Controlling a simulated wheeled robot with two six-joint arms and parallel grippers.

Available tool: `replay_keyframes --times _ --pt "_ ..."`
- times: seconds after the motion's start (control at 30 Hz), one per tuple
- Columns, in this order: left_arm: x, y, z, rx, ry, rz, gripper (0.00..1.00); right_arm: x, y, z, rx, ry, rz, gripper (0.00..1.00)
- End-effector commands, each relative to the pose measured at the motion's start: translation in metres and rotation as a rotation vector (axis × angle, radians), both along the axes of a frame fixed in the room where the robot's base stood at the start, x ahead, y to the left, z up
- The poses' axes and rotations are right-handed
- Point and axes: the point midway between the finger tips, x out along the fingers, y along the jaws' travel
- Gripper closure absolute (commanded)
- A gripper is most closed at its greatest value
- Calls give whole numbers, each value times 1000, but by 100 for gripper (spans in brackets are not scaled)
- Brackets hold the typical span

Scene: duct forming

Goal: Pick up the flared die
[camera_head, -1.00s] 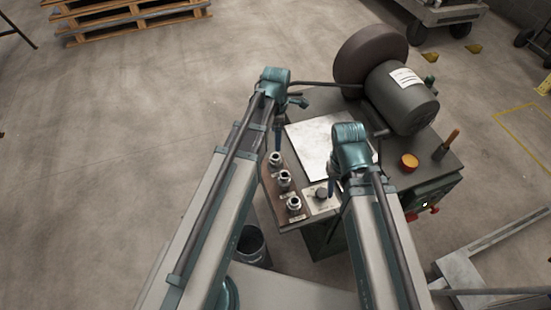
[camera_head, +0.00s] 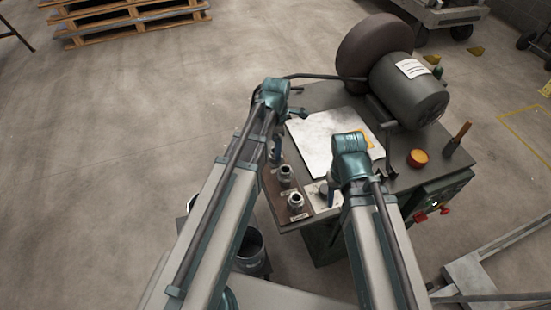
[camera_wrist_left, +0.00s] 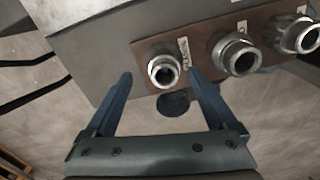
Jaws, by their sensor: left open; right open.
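Several metal ring-like dies stand in a row on a brown board (camera_wrist_left: 207,44) in the left wrist view. The end die (camera_wrist_left: 163,70) is just beyond the fingertips of my open, empty left gripper (camera_wrist_left: 158,75), roughly centred between them; a small gap seems to remain. Its label is too blurred to read surely, so I cannot confirm it is the flared die. In the head view, the middle die (camera_head: 286,174) and front die (camera_head: 296,201) show; my left gripper (camera_head: 275,155) hides the end one. My right gripper (camera_head: 331,194) is open at the bench's front.
A metal sheet (camera_head: 318,135) lies on the bench beside the dies. A motor (camera_head: 410,92) with a large dark wheel (camera_head: 372,46) stands behind. An orange button (camera_head: 417,158) is at the right. A dark bucket (camera_head: 252,250) stands on the floor in front.

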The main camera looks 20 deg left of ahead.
Motion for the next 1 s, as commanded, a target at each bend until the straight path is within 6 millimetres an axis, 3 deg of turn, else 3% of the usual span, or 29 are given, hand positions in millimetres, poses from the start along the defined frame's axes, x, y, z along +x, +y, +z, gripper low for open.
replay_keyframes --times 0.43,0.77,1.0 --pt "-6 -2 -49 0 0 0 10 0 0 -49 0 0 0 50" --pt "-6 -2 -51 0 0 0 10 0 0 -51 0 0 0 50" --pt "-6 -2 -51 0 0 0 53 0 0 -51 0 0 0 50"
